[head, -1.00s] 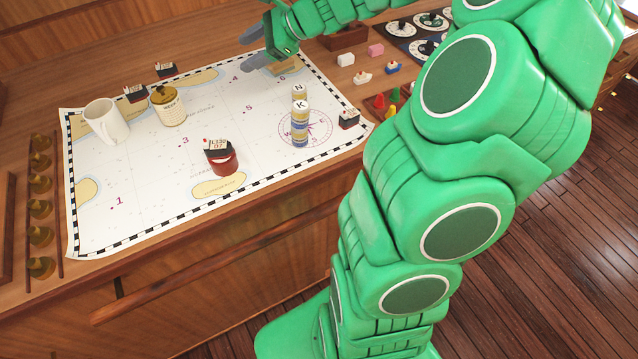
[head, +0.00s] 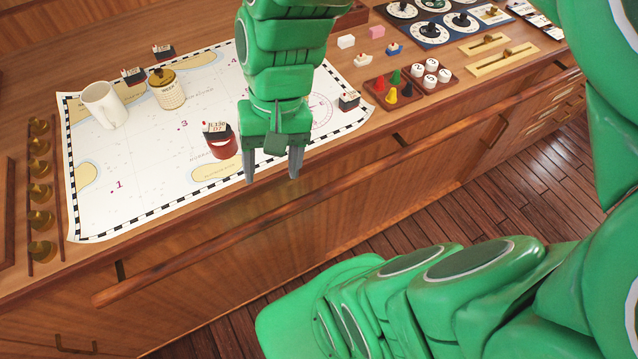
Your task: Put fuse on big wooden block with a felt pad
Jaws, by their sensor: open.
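My gripper (head: 273,178) points down, open and empty, in front of the chart's near edge, its two grey fingers apart. I cannot tell for sure which item is the fuse. Small white round-topped pieces (head: 430,70) with dark marks sit in a wooden tray at the right. A dark wooden block (head: 354,15) stands at the back, partly hidden by my arm; no felt pad can be made out on it.
Coloured pegs (head: 391,90) and dial panels (head: 425,20) lie right. The chart's left front is clear.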

